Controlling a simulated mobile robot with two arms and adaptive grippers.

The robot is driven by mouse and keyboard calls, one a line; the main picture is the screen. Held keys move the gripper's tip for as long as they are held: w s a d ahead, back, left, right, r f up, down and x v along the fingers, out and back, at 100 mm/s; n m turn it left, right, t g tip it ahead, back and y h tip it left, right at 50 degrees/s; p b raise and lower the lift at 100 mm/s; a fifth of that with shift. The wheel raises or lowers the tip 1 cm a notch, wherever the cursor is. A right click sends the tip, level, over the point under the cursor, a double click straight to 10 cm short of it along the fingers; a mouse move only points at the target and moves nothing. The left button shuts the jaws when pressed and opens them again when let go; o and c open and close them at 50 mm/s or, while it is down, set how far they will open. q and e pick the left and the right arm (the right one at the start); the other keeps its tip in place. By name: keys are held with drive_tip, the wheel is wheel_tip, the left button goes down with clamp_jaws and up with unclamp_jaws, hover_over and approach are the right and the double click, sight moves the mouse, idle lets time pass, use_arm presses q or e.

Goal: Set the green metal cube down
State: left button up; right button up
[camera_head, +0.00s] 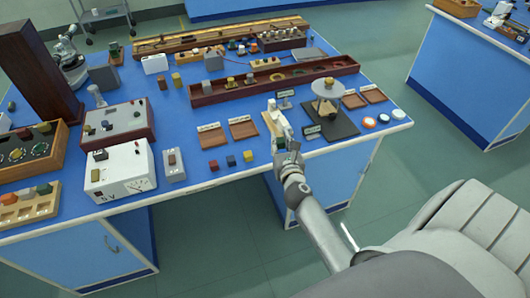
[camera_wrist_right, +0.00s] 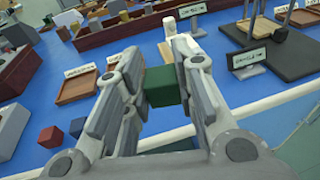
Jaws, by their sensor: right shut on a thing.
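The green metal cube (camera_wrist_right: 160,86) sits between the fingers of my right gripper (camera_wrist_right: 163,80), which is shut on it, in the right wrist view. In the head view my right gripper (camera_head: 279,128) is at the front edge of the blue bench (camera_head: 195,103); the cube is hard to make out there. The gap between cube and bench top cannot be told for sure. My left gripper is not in view.
Small red (camera_head: 213,165), blue (camera_head: 231,160) and yellow (camera_head: 248,156) cubes stand left of the gripper. Two labelled wooden trays (camera_head: 243,128) lie behind them. A dark stand base (camera_head: 336,124) is to the right, and a long wooden rack (camera_head: 215,97) runs behind.

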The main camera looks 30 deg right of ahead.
drive_tip(key=b, duration=0.4)
hover_over(265, 157)
drive_tip(key=f, duration=0.6)
drive_tip(key=shift+s+d, duration=0.1)
drive_tip(key=shift+s, duration=0.3)
drive_tip(key=f+b, duration=0.2)
drive_tip(key=shift+w+f, duration=0.3)
drive_tip(key=shift+w, duration=0.05)
drive_tip(key=shift+f+b, duration=0.35)
drive_tip(key=shift+f, duration=0.05)
drive_tip(key=shift+f, duration=0.25)
drive_tip(key=o, duration=1)
drive_tip(key=shift+r, duration=0.1)
drive_tip(key=shift+o, duration=0.2)
